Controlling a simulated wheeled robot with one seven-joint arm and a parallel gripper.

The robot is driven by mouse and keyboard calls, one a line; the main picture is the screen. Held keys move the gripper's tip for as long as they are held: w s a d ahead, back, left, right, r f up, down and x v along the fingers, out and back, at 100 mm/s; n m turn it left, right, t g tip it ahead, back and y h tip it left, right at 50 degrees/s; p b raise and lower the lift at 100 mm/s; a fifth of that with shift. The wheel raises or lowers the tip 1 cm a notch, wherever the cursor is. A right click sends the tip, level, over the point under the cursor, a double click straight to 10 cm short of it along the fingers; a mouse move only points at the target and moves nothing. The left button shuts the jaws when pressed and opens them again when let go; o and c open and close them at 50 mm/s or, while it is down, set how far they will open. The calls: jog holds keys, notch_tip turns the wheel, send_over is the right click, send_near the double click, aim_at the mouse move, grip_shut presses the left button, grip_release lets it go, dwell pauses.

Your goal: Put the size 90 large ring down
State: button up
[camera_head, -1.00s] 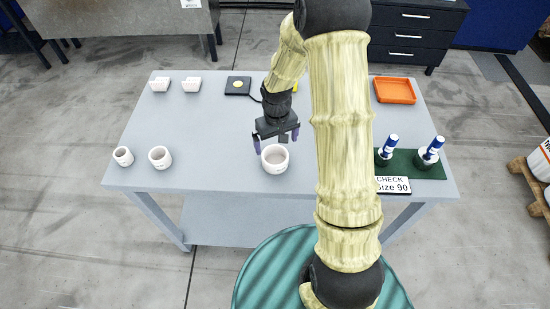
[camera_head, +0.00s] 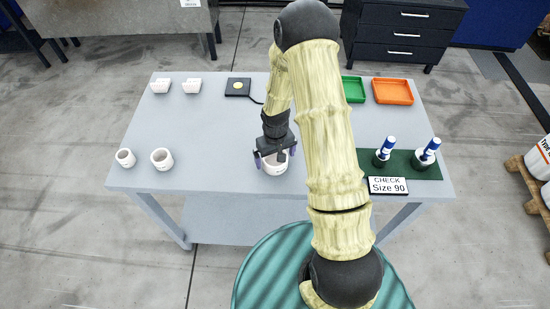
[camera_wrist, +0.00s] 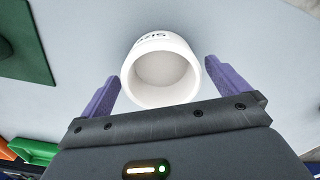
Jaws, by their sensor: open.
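A large white ring (camera_head: 273,168), cup-like in shape, stands upright on the grey table near its front edge. In the wrist view the ring (camera_wrist: 160,76) shows its round opening and part of a printed "SIZE" mark; the number cannot be read. My gripper (camera_head: 271,159) is open above the ring. In the wrist view my gripper's (camera_wrist: 165,85) two purple fingers stand on either side of the ring, with a gap visible on the right and a small one on the left. The gripper hides part of the ring in the head view.
Two smaller white rings (camera_head: 161,158) stand at the left. White blocks (camera_head: 191,86) and a black pad (camera_head: 238,87) are at the back. Green (camera_head: 353,90) and orange (camera_head: 394,91) trays lie back right. Blue-topped gauges (camera_head: 427,152) stand on a green mat (camera_head: 400,167) behind a "CHECK Size 90" sign (camera_head: 387,186).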

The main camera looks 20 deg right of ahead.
aim_at(275, 165)
jog(key=shift+a+f, duration=0.25)
jog(key=shift+f, duration=0.2)
jog(key=shift+s+d, duration=0.15)
jog(key=shift+d, duration=0.2)
jog(key=shift+a, duration=0.1)
jog(key=c, duration=1.2)
jog(key=shift+o, duration=0.2)
notch_tip(275, 165, up, 10)
jog(key=b, duration=0.2)
